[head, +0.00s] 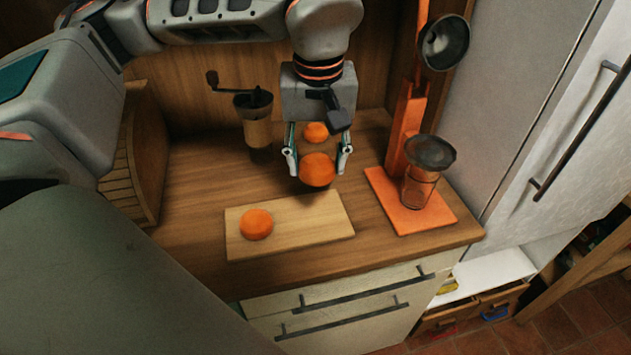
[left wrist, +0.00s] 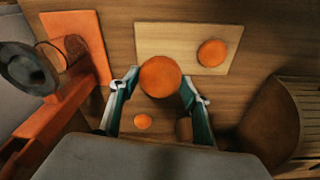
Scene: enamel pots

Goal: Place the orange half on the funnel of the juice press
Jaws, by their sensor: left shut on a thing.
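My left gripper (head: 317,160) is shut on an orange half (head: 317,171), held between its two fingertips above the counter, behind the cutting board. The left wrist view also shows this orange half (left wrist: 160,76) between the fingertips. The orange juice press (head: 402,130) stands to the right of my gripper. Its dark funnel (head: 430,152) sits over a glass (head: 419,187) on the press base, and its dark upper cup (head: 445,42) is raised. In the left wrist view the press (left wrist: 75,100) is at the left. My right gripper is not in view.
Another orange piece (head: 256,224) lies on the cutting board (head: 325,215). A further one (head: 315,132) is on the counter behind my gripper. A coffee grinder (head: 257,128) stands at the back left, and a slatted wooden box (head: 140,155) at the left. A fridge (head: 530,110) is right.

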